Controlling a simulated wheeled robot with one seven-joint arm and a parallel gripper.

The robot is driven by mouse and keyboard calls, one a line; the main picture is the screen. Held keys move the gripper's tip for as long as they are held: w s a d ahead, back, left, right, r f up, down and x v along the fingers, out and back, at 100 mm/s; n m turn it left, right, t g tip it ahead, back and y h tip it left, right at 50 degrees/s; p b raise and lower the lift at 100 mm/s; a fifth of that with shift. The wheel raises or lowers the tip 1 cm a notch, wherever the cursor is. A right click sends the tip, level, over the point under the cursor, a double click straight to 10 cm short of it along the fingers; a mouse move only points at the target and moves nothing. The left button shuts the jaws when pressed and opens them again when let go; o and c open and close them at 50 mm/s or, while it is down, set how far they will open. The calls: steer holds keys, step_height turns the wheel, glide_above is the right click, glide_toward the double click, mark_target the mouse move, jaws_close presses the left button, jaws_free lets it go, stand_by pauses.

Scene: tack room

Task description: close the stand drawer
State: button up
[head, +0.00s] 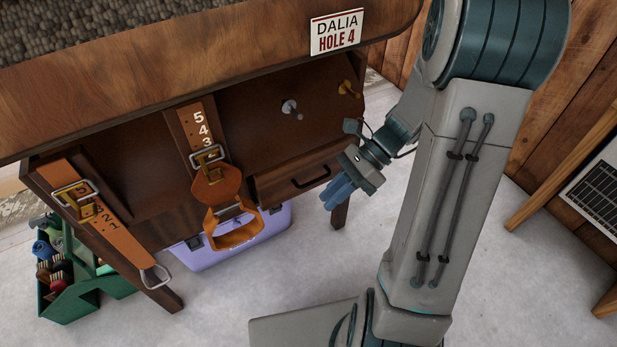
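The stand drawer (284,187) is a dark brown wooden box front low at the right end of the stand. It has a dark bar handle (311,182). It looks nearly flush with the stand, but I cannot tell exactly how far out it is. My gripper (333,194), with blue fingers, is just right of the drawer front in the picture, near the handle's right end. Its fingers look close together, but the gap is too small to judge. I see nothing held in it, and cannot tell whether it touches the drawer.
Leather straps with buckles (203,150) hang down the stand's front, one ending in a stirrup (235,234) left of the drawer. A lilac box (205,258) is under the stand. A green tote (75,300) stands at left. Pale floor is clear in front.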

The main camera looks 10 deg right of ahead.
steer(key=w+d+f+m+t+y+b, duration=0.4)
steer(key=w+d+f+m+t+y, duration=0.15)
steer(key=f+m, duration=0.55)
steer(key=m+t+y+b, duration=0.2)
steer(key=m+t, duration=0.4)
steer(key=m, duration=0.4)
glide_toward(310, 182)
steer(key=shift+t, duration=0.25)
steer(key=shift+f+b+x, duration=0.2)
steer(key=shift+b+x, duration=0.85)
steer(key=shift+x, duration=1.4)
steer(key=shift+f+b+x, duration=0.2)
steer(key=shift+b+x, duration=0.85)
steer(key=shift+x, duration=1.4)
steer(key=shift+w, duration=0.1)
steer(key=shift+c, duration=0.3)
jaws_close()
